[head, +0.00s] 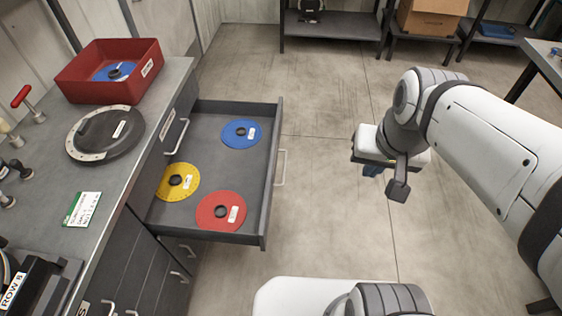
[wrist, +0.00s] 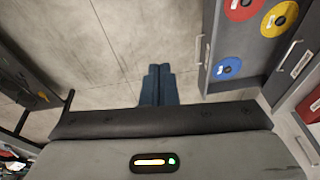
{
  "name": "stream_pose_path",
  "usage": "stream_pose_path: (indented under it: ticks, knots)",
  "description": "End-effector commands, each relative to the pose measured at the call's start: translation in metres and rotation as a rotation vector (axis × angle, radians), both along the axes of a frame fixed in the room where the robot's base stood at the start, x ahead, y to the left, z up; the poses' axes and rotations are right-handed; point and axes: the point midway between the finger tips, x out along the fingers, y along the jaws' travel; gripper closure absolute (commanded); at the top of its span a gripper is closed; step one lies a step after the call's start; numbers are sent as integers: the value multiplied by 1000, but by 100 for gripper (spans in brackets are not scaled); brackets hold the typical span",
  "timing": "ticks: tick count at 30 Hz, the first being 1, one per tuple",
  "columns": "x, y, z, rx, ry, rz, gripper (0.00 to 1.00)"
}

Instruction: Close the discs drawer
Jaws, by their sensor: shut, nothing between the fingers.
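The discs drawer (head: 262,190) is pulled out from the grey cabinet on the left in the head view. Blue (head: 240,133), yellow (head: 177,182) and red (head: 220,211) discs lie flat in it. Its front carries a pale bar handle (head: 281,168) facing the open floor. In the wrist view the drawer (wrist: 206,75) is at the upper right, with its handle (wrist: 198,50) on the left side. My gripper (head: 373,170) is to the right of the drawer front, apart from it, over the floor. Its blue fingers (wrist: 158,72) are together and empty in the wrist view.
The cabinet top holds a red bin (head: 110,85) with a blue disc, a dark round plate (head: 105,133) and a green-edged card (head: 82,209). Closed drawers with handles are below. Shelves (head: 335,25) and a cardboard box (head: 432,17) stand at the back. Floor between drawer and gripper is clear.

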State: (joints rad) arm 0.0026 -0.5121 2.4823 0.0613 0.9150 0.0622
Motion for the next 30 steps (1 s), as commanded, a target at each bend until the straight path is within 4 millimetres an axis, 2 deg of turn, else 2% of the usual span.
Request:
stream_pose_path:
  ticks: [1,8,18,21,24,30]
  knots:
    - [5,7,-31,40,36,-41,100]
    - [39,35,-133,296,238,-397,100]
    - [104,68,-278,625,580,-970,100]
    - [122,73,-312,695,666,-1111,100]
    - [136,76,-335,747,734,-1219,100]
    - [149,79,-356,794,801,-1321,100]
